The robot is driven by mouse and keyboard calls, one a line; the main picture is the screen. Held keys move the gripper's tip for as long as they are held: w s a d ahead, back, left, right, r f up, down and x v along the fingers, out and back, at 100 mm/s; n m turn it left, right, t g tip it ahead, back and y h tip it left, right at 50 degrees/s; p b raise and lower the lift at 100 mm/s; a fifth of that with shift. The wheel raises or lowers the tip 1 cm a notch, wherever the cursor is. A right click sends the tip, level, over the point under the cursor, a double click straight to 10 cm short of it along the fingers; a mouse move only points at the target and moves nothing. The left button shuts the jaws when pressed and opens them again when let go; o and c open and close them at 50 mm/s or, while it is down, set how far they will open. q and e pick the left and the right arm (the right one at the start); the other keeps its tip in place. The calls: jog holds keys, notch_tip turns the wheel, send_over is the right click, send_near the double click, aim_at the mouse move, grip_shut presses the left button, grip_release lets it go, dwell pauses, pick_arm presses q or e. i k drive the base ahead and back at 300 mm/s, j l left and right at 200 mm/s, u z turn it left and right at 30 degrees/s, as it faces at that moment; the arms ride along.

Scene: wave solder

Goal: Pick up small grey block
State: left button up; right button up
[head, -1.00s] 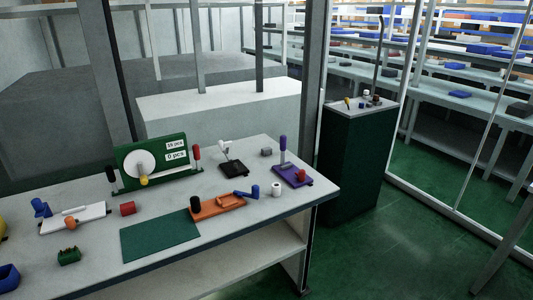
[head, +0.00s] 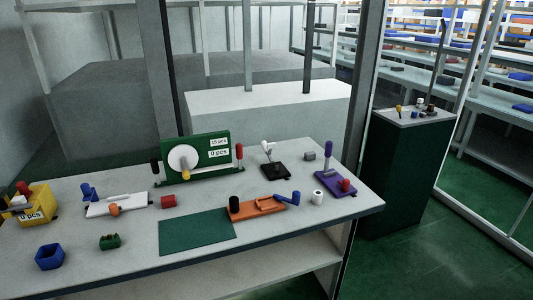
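A small grey block (head: 310,156) lies on the light grey workbench (head: 190,258) near its back right. It stands apart between the black base with a white-topped lever (head: 275,171) to its left and the purple fixture (head: 335,184) to its front right. Nothing covers it. Neither of my grippers shows in the head view.
A green counter panel (head: 222,160) stands at the bench's back. The green mat (head: 197,234) is bare. A dark green cabinet (head: 405,175) stands right.

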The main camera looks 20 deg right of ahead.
aim_at(310, 155)
jog(key=i+l+u, duration=0.2)
jog(key=l+u, duration=0.15)
jog(key=l, duration=0.25)
jog(key=i+l+u, duration=0.1)
jog(key=l+u, duration=0.25)
jog(key=l, duration=0.25)
jog(key=l+u, duration=0.3)
jog(key=l, duration=0.35)
jog(key=i, duration=0.05)
